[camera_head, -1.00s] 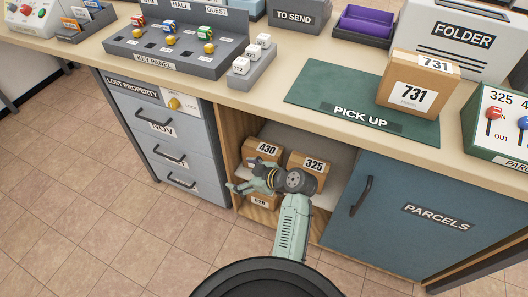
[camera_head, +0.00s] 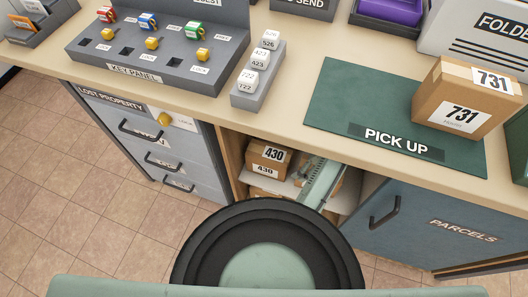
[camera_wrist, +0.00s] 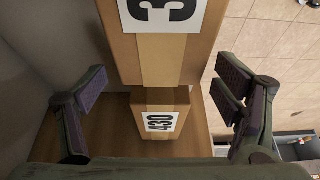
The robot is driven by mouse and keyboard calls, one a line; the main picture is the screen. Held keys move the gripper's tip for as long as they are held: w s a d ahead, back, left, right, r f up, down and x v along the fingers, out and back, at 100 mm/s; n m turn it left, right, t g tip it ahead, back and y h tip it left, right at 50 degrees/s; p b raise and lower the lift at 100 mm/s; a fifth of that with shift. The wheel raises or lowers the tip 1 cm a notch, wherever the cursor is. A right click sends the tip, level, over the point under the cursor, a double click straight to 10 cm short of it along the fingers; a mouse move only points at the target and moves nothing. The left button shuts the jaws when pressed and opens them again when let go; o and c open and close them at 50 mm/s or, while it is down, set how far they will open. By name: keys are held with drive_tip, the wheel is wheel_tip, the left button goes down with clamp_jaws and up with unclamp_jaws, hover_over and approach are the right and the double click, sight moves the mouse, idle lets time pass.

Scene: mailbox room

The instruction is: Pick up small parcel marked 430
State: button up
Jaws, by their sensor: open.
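The small parcel marked 430 (camera_head: 268,158) is a brown box with white number labels, inside the open part of the cabinet under the counter. In the wrist view, a smaller-looking box labelled 430 (camera_wrist: 160,121) shows beyond a nearer box. My gripper (camera_wrist: 165,95) is open, its two fingers wide apart at the left and right of the wrist view, with nothing gripped. In the head view it is hidden inside the cabinet, behind my arm and the counter edge.
The nearer taped box (camera_wrist: 160,60) has a cut-off label showing a "3". The cabinet's grey wall (camera_wrist: 45,60) is at left. On the counter, a parcel marked 731 (camera_head: 465,100) stands on the green PICK UP mat (camera_head: 340,100). The PARCELS door (camera_head: 430,220) is at right.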

sight(270, 153)
drive_tip(key=w+a, duration=0.1)
drive_tip(key=a, duration=0.2)
drive_tip(key=w+a, duration=0.1)
drive_tip(key=a, duration=0.2)
drive_tip(key=w+a, duration=0.1)
drive_tip(key=a, duration=0.3)
drive_tip(key=shift+a+r, duration=0.1)
drive_tip(key=shift+r, duration=0.05)
drive_tip(key=shift+w+a, duration=0.25)
drive_tip(key=shift+a, duration=0.3)
drive_tip(key=x, duration=0.5)
drive_tip(key=shift+f, duration=0.35)
drive_tip(key=shift+c, duration=0.5)
drive_tip(key=c, duration=1.4)
drive_tip(key=shift+c, duration=0.2)
